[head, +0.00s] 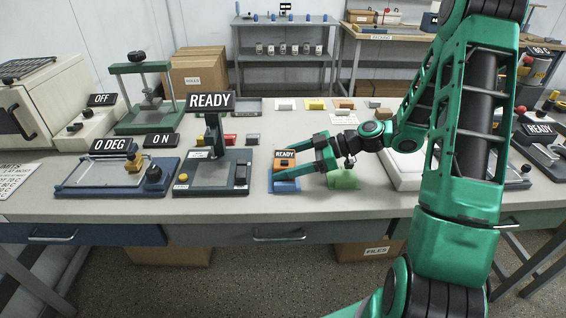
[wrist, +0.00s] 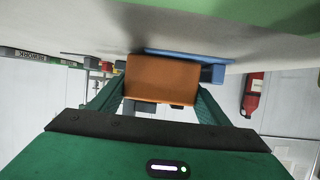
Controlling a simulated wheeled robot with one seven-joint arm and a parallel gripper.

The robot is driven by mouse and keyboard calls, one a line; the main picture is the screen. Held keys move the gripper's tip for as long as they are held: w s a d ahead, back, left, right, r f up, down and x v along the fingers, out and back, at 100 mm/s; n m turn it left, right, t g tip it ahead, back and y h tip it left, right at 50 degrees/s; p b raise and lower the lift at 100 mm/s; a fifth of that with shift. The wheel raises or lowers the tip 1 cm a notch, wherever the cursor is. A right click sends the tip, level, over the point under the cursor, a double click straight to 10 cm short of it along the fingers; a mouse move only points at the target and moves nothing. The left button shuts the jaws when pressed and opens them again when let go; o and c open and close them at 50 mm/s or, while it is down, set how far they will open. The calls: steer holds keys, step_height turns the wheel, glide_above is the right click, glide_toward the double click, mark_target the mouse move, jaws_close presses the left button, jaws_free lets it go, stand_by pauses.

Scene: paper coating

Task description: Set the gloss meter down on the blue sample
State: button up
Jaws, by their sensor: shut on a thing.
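The gloss meter is an orange block (head: 290,168) with a small READY display on top. My green gripper (head: 288,165) is shut on it from the right, with a finger on either side. In the wrist view the orange block (wrist: 162,80) sits between the two fingers (wrist: 162,95). The blue sample (head: 287,186) shows at the meter's near lower edge in the head view. In the wrist view the blue sample (wrist: 215,70) appears right at the meter's edge, partly hidden by it. I cannot tell whether the meter touches the sample.
A green sample (head: 344,179) lies just right of the meter, under my gripper. A READY instrument (head: 212,170) stands to the left. Several small coloured samples lie farther back, including a yellow one (head: 316,104). The table's front edge (head: 330,212) is close.

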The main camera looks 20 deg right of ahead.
steer(key=shift+s+a, duration=0.35)
stand_by(0.7)
steer(key=o, duration=1.4)
steer(key=shift+c, duration=0.2)
steer(key=shift+d, duration=0.1)
